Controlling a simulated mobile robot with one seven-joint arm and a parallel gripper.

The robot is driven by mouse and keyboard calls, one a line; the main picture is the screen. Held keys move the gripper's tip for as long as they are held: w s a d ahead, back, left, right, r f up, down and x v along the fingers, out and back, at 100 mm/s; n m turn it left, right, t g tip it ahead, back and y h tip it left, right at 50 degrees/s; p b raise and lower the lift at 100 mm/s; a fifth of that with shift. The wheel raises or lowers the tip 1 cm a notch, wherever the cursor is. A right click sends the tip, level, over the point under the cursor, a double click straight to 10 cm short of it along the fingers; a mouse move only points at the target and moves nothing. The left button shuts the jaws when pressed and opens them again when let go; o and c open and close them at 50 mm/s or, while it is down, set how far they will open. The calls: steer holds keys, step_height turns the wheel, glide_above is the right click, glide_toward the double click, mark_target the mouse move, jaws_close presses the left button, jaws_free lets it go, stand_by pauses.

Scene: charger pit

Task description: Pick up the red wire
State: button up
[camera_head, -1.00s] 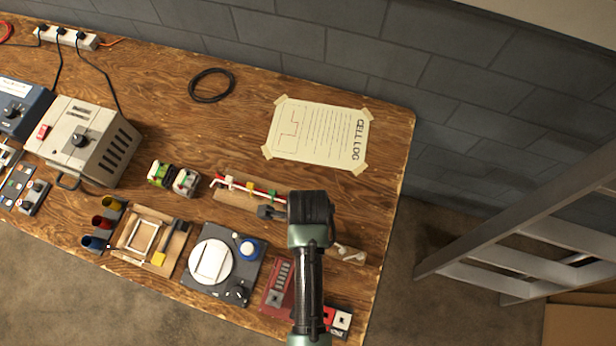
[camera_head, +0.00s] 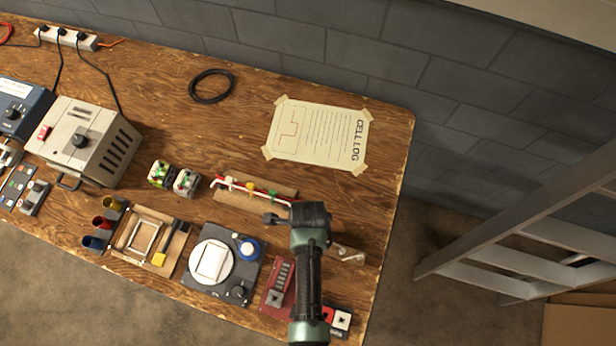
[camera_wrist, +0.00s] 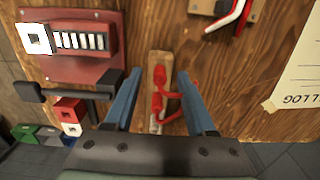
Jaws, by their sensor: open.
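The wrist view shows part of a red piece with a white end (camera_wrist: 238,14) at the top right, probably this wire. My gripper (camera_wrist: 157,78) is open, its blue fingers apart. Between and beyond the fingers is a small wooden block with a red looped piece (camera_wrist: 160,95); I cannot tell whether the fingers touch it. My arm hides the fingertips in the head view.
A red panel (camera_wrist: 75,70) is left of the fingers. The taped log sheet (camera_head: 318,133) is at the back right. A round plate (camera_head: 211,262) and tool tray (camera_head: 150,240) stand left. Bare wood lies behind the wire strip. The bench's right edge is close.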

jaws_close()
stand_by(0.3)
